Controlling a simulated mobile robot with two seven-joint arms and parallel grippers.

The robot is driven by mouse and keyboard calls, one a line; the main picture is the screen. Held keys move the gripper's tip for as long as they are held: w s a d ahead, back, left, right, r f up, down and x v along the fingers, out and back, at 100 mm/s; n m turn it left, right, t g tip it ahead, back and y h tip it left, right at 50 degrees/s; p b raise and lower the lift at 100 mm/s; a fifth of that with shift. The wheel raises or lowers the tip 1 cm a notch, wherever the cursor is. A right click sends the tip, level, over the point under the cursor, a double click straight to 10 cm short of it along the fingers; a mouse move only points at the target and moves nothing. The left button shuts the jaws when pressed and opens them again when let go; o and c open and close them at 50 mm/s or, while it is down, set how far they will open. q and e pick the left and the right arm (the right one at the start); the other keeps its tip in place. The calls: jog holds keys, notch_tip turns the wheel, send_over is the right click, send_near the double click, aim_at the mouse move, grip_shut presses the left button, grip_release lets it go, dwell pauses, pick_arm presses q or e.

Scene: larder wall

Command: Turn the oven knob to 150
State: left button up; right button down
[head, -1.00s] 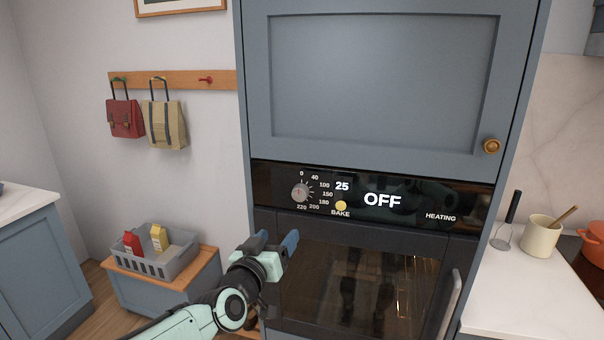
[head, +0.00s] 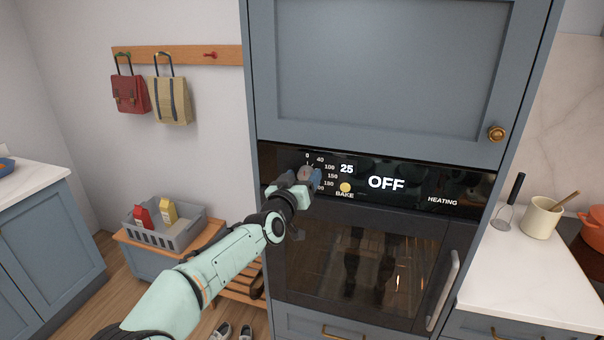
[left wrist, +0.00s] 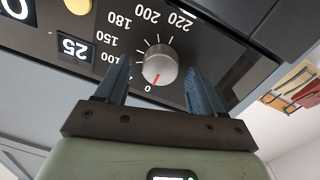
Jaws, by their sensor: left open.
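The oven knob (head: 305,174) is a round silver dial with a red pointer on the black oven panel (head: 410,190). In the left wrist view the knob (left wrist: 160,65) shows its red pointer at the 0 mark, with marks up to 220 around it. My left gripper (head: 296,182) is at the panel in front of the knob. Its blue fingers (left wrist: 160,85) are open, one on each side of the knob; I cannot tell whether they touch it. The display (head: 386,183) reads OFF and the small display (head: 347,169) reads 25. My right gripper is not in view.
A yellow BAKE button (head: 345,187) sits just right of the knob. The oven door (head: 360,262) below is shut. A grey basket (head: 165,235) stands on a low bench at the left. A worktop (head: 535,280) is at the right.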

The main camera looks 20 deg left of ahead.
pick_arm(q)
jog(key=shift+w, duration=0.2)
jog(key=shift+s, duration=0.1)
jog(key=shift+c, duration=0.3)
jog(key=c, duration=1)
